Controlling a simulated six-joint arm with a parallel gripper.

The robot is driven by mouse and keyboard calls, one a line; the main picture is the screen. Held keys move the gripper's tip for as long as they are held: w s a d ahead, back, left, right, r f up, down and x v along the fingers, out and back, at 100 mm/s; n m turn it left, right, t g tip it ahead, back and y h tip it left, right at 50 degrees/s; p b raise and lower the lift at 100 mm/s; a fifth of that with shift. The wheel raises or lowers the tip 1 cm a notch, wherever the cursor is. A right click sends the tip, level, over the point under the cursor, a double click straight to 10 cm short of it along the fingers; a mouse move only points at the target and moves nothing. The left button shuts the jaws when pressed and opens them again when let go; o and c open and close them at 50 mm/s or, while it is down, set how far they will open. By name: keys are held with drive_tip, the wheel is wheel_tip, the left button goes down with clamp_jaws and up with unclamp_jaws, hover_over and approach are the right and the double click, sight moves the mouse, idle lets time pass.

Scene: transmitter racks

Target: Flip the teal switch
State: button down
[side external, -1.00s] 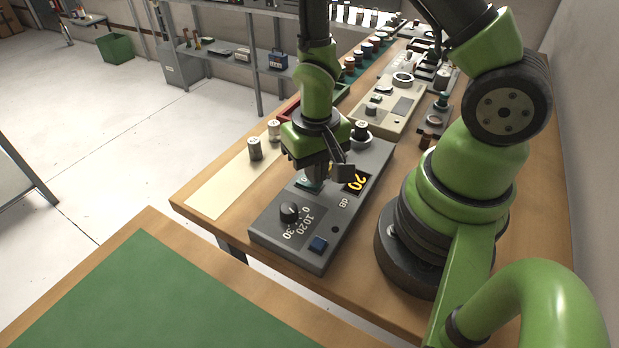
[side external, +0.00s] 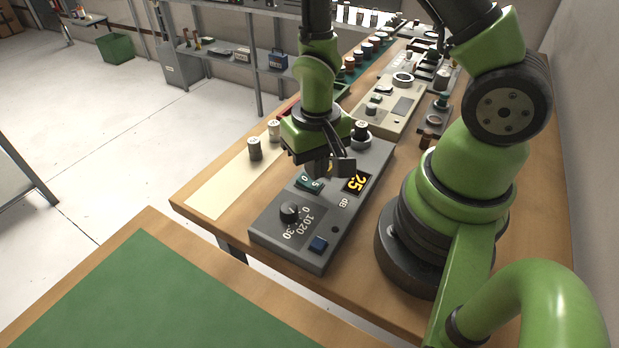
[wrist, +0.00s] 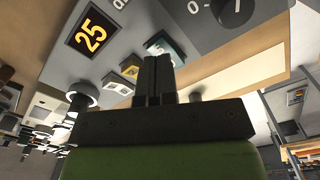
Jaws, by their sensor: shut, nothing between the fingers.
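The teal switch (side external: 309,183) is a rocker marked 0 and 5 on the grey dB panel (side external: 278,235). It also shows in the wrist view (wrist: 168,48), partly hidden behind my fingertips. The panel's display (side external: 357,183) reads 25 in yellow digits. My gripper (side external: 322,170) is shut and empty, just above and behind the teal switch in the side view. In the wrist view the closed fingers (wrist: 157,65) overlap the switch's edge. I cannot tell whether they touch it.
A black knob (side external: 290,210) with a 0, 10, 20, 30 scale and a blue switch (side external: 318,244) share the panel. A yellow switch (wrist: 124,73) sits beside the teal one. Two cylinders stand on a cream sheet (side external: 215,190) to the left. Air above the panel's front is clear.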

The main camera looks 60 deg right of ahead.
sight(314, 188)
drive_tip(key=shift+r, duration=2.6)
drive_tip(key=shift+r, duration=0.1)
drive_tip(key=s+a+r+n+t+y, duration=0.1)
drive_tip(key=s+r+t, duration=0.2)
drive_tip(key=r, duration=0.7)
drive_tip(key=s+a+r+n+t+y, duration=0.1)
drive_tip(key=s+a+r+t, duration=0.1)
drive_tip(key=r, duration=0.8)
drive_tip(key=shift+s+t, duration=0.9)
drive_tip(key=shift+t, duration=0.2)
